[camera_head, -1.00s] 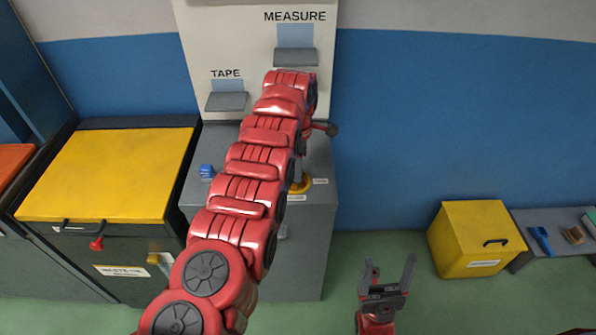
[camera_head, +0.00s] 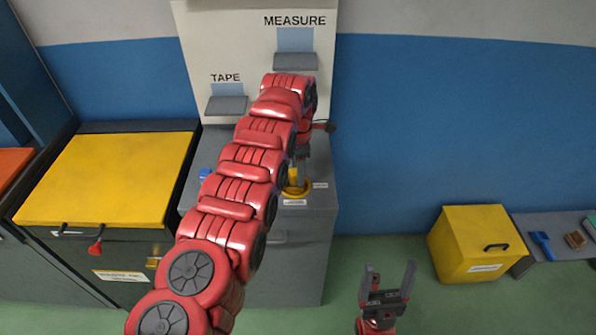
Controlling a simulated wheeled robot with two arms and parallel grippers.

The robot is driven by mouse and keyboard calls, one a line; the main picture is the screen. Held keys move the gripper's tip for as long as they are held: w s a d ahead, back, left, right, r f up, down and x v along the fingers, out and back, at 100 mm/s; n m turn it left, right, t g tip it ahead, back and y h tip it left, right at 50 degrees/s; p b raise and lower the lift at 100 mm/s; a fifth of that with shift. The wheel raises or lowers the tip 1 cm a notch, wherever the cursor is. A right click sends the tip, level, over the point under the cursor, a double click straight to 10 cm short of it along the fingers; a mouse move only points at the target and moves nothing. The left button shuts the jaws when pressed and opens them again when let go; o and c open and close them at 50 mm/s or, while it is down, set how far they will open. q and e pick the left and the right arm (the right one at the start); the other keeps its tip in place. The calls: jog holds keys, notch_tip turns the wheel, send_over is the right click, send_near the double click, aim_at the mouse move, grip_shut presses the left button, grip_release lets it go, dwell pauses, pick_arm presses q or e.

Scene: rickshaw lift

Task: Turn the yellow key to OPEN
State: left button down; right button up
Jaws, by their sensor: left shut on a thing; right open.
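The yellow key (camera_head: 293,177) stands upright in a yellow ring (camera_head: 297,191) on top of the grey cabinet (camera_head: 322,170). White labels lie to the right of the ring and in front of it, too small to read. My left gripper (camera_head: 301,160) points down from above and is shut on the top of the key. My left arm hides part of the key, the ring and the cabinet top. My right gripper (camera_head: 388,280) is open and empty, low in front of the cabinet's right side.
A panel with TAPE (camera_head: 227,105) and MEASURE (camera_head: 295,62) shelves rises behind the cabinet. A yellow-lidded bin (camera_head: 110,180) stands left. A blue object (camera_head: 205,174) lies on the cabinet. A yellow box (camera_head: 480,243) and a low bench (camera_head: 555,222) are right.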

pick_arm(q)
jog(key=shift+c, duration=1.9)
grip_release()
jog(key=shift+r, duration=0.1)
